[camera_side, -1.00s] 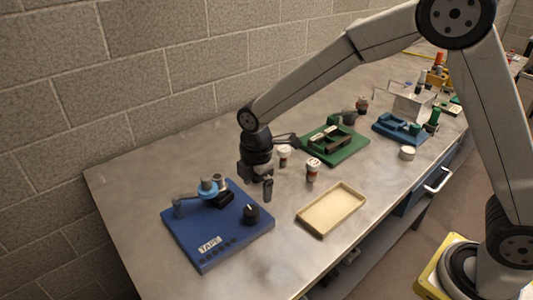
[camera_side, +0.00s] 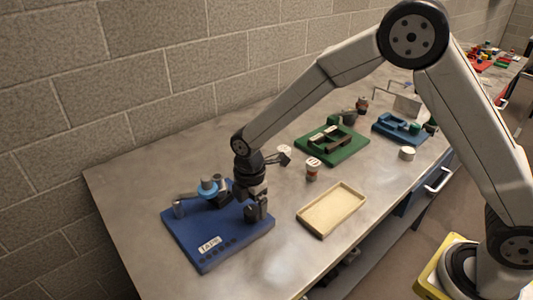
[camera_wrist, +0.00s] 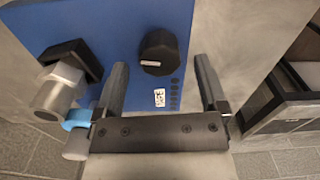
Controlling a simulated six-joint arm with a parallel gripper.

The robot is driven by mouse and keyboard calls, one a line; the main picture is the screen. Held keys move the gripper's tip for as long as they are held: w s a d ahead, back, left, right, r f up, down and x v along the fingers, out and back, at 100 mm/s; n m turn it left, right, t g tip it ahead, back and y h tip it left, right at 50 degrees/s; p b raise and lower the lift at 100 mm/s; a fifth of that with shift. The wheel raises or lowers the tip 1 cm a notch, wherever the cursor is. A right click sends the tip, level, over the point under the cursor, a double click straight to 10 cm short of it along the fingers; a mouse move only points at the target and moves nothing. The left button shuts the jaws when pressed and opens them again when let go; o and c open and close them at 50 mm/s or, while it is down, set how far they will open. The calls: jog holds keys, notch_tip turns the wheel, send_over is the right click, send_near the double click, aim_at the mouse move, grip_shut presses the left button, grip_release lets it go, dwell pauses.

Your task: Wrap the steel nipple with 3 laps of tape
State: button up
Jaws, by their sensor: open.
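The blue taping board (camera_side: 190,235) with a TAPE label lies at the near left of the bench. Its black knob (camera_wrist: 158,50) shows in the wrist view, ahead of and between the spread fingers of my open, empty gripper (camera_wrist: 161,63). I see no contact with it. The steel nipple (camera_wrist: 58,88) sits in a black holder (camera_wrist: 72,58). The light blue tape roll (camera_side: 208,188) is beside it on a grey arm; its blue also shows in the wrist view (camera_wrist: 78,118). I cannot tell whether tape is on the nipple.
A shallow beige tray (camera_side: 331,210) lies right of the board. A small white-capped bottle (camera_side: 312,169), a green fixture (camera_side: 332,143), a blue fixture (camera_side: 398,130) and a white round container (camera_side: 407,153) stand farther along. A block wall (camera_side: 120,90) rises behind the bench.

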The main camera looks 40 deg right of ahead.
jog(key=shift+f, duration=1.25)
grip_shut()
jog(key=shift+m, duration=0.4)
